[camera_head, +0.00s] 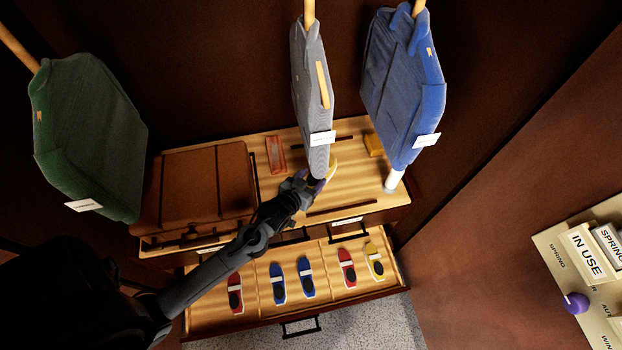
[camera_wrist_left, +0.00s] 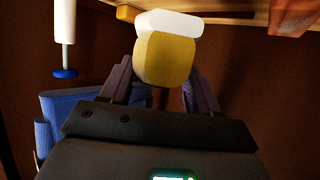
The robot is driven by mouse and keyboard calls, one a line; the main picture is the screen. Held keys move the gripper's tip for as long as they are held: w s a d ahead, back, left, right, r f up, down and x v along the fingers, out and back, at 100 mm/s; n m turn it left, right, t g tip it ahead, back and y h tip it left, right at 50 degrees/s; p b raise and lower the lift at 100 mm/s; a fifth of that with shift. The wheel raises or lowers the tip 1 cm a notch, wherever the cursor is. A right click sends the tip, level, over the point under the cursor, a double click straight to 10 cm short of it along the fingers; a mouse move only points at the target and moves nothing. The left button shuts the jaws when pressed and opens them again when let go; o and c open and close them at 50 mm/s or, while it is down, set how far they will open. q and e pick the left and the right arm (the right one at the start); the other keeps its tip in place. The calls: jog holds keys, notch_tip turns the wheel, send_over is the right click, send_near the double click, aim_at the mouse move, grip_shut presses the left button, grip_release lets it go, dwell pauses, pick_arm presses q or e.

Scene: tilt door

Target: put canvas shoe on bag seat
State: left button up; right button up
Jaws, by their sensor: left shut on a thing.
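My left gripper (camera_head: 318,182) is shut on a yellow canvas shoe (camera_head: 332,168) with a white sole, held close over the wooden bench top (camera_head: 350,185). The grey garment partly hides the shoe from above. In the left wrist view the yellow and white shoe (camera_wrist_left: 164,58) sits between both fingers of my left gripper (camera_wrist_left: 160,78). Whether the shoe touches the wood cannot be told. The bench top has dark slots, and a brown leather bag-like piece (camera_head: 205,185) covers its left part. No right gripper shows.
Green (camera_head: 88,135), grey (camera_head: 308,85) and blue (camera_head: 402,85) garments hang above the bench. An open drawer (camera_head: 325,265) below holds several red, blue and yellow shoes. A red tray (camera_head: 275,155) and a yellow block (camera_head: 374,145) lie on the bench. A sign panel (camera_head: 585,265) stands right.

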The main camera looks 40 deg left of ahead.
pick_arm(q)
jog(key=shift+r, duration=0.15)
jog(key=shift+f, duration=0.3)
jog(key=shift+f+b, duration=1.15)
jog(key=shift+f, duration=1.25)
jog(key=shift+f+b, duration=0.4)
jog(key=shift+f, duration=1)
jog(key=shift+f, duration=0.3)
jog(key=o, duration=1.4)
jog(key=shift+c, duration=0.2)
